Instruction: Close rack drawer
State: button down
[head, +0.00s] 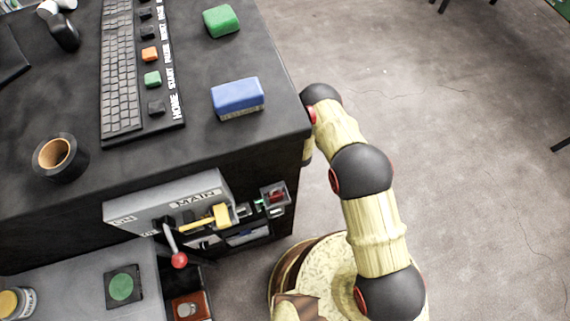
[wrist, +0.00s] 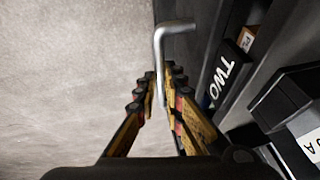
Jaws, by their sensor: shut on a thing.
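In the wrist view, my gripper (wrist: 165,88) has its two jointed yellow-and-black fingers closed around a bent silver handle (wrist: 159,52). The handle's top bends right towards a dark drawer front; its lower part is hidden between the fingers. A dark rack front with a white "TWO" label (wrist: 221,82) is just right of the fingers. How far the drawer stands out cannot be told. Part of the rack shows below the bench top.
The bench top (head: 225,145) holds a keyboard (head: 120,75), a blue block (head: 237,96), a green block (head: 221,21) and a tape roll (head: 58,157). A grey "MAIN" box (head: 150,207) with a red-knobbed lever (head: 177,253) juts out in front.

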jog(key=shift+a, duration=0.2)
jog(key=c, duration=1.9)
grip_release()
jog(key=shift+s+a, duration=0.1)
jog(key=shift+r, duration=0.1)
jog(key=shift+s+d+r, duration=0.1)
jog(key=shift+d+r, duration=0.2)
jog(key=shift+r, duration=0.25)
jog(key=v, duration=1)
jog(key=shift+s+r, duration=0.1)
jog(key=shift+r, duration=0.2)
jog(key=shift+d, duration=0.1)
